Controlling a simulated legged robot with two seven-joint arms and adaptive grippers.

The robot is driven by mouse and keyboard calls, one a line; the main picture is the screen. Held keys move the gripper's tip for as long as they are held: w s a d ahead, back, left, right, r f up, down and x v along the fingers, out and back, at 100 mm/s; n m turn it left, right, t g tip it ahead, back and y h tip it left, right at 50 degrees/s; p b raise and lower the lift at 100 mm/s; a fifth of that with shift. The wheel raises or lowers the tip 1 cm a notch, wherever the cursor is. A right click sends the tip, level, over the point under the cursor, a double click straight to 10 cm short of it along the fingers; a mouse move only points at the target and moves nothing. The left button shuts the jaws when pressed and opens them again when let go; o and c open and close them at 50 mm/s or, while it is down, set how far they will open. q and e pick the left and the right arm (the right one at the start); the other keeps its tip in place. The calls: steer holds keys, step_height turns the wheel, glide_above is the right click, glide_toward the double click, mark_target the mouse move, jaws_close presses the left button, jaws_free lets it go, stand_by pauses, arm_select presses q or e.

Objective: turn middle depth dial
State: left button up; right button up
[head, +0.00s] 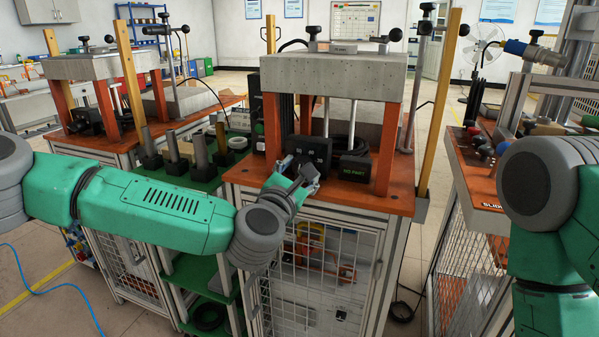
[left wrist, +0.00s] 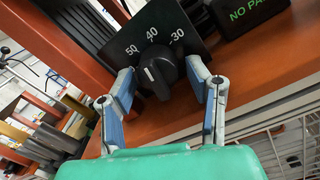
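The depth dial is a black knob (left wrist: 158,76) with a white mark, on a black panel (left wrist: 150,30) printed 50, 40 and 30. The white mark faces roughly between 50 and 40; its exact setting is hard to tell. My left gripper (left wrist: 160,84) is open, with one finger on each side of the knob. Contact between fingers and knob cannot be made out. In the head view the left gripper (head: 303,176) is at the front of the middle machine (head: 335,78) and hides the dial. My right arm shows at the right edge, its gripper out of view.
A black display reading NO PART (head: 355,167) stands right of the dial on the orange tabletop (head: 388,200). A black box (head: 311,150) is behind the gripper. Orange posts (head: 388,140) flank the machine. Similar machines stand to the left and right.

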arm_select(q)
steer(key=v, duration=1.2)
steer(key=shift+f, duration=0.2)
